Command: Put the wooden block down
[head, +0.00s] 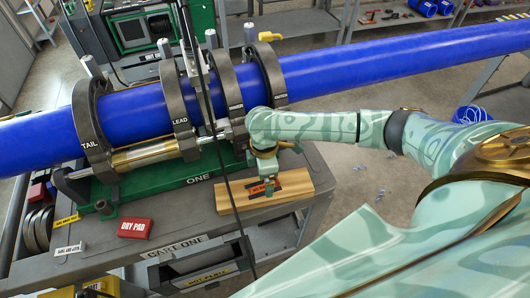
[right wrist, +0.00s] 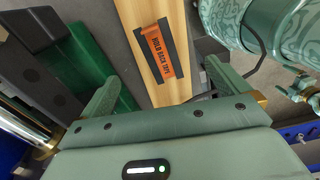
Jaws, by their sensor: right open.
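The wooden block (head: 298,188) is a pale plank with a black and orange label. It lies flat on the front right part of the grey cart top (head: 190,222). My right gripper (head: 268,186) is over the middle of the block, pointing down. In the right wrist view its open fingers (right wrist: 160,76) stand on either side of the block (right wrist: 118,30), with bare space between the fingers and the wood. Whether the fingertips reach below the block's top is hard to tell. My left gripper is out of view.
A long blue pipe (head: 400,62) runs through dark clamp rings on the green fusion machine (head: 160,178) behind the block. A red dry pad (head: 135,228) lies left on the cart. A black cable (head: 222,150) hangs across the middle. The cart's right edge is close to the block.

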